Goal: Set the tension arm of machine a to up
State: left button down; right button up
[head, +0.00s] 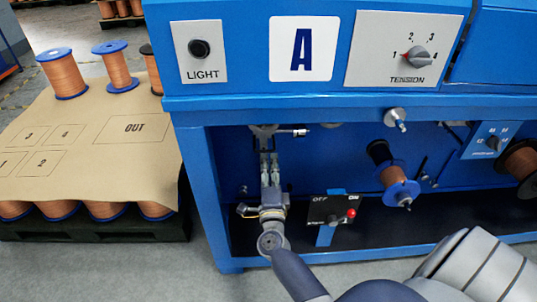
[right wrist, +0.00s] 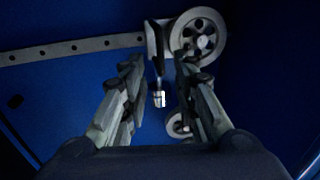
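Machine a is the blue machine with the white plate marked A (head: 301,48). Its tension dial (head: 419,57) is on the upper front panel. My right gripper (head: 269,156) reaches into the recess below, at the left. In the right wrist view, my right gripper (right wrist: 159,68) is open, with its two fingers apart. A short dark arm with a bright metal tip (right wrist: 159,98), seemingly the tension arm, shows between the fingers, with no clear contact. A grey spoked pulley (right wrist: 198,37) is beside its upper end. My left gripper is not in view.
A copper spool with a blue flange (head: 398,190) and a black switch box with a red knob (head: 330,211) are to the right of my gripper. A perforated bar (right wrist: 70,49) crosses the wrist view's left. Spools stand on a brown sheet (head: 95,150) at left.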

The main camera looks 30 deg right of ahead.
jog(key=r+v, duration=0.1)
jog(key=v, duration=0.5)
jog(key=shift+f, duration=0.4)
jog(key=shift+s+a, duration=0.1)
jog(key=shift+a, duration=0.05)
